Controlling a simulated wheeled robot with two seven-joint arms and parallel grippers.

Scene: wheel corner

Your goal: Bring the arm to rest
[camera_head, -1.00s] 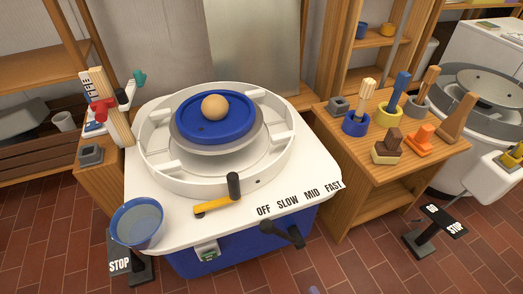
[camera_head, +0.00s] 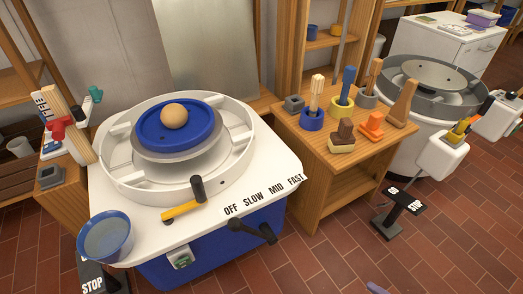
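Neither of my grippers can be made out in the head view. A small bluish-grey piece (camera_head: 376,288) shows at the bottom edge, too cut off to identify. The pottery wheel stands at centre left, its white splash pan (camera_head: 117,172) around a blue disc (camera_head: 201,135). A tan ball of clay (camera_head: 174,117) sits on the disc. A yellow lever with a black knob (camera_head: 197,188) lies in front of the pan, left of the printed speed words. A black handle (camera_head: 252,230) sticks out from the front below.
A blue bucket (camera_head: 105,237) stands at the front left corner. A wooden side table (camera_head: 338,168) holds brushes, cups and blocks. A second wheel (camera_head: 432,76) and white tool holder (camera_head: 441,158) are at the right, with a pedal (camera_head: 399,205) on the floor. The brick floor (camera_head: 325,255) is mostly clear.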

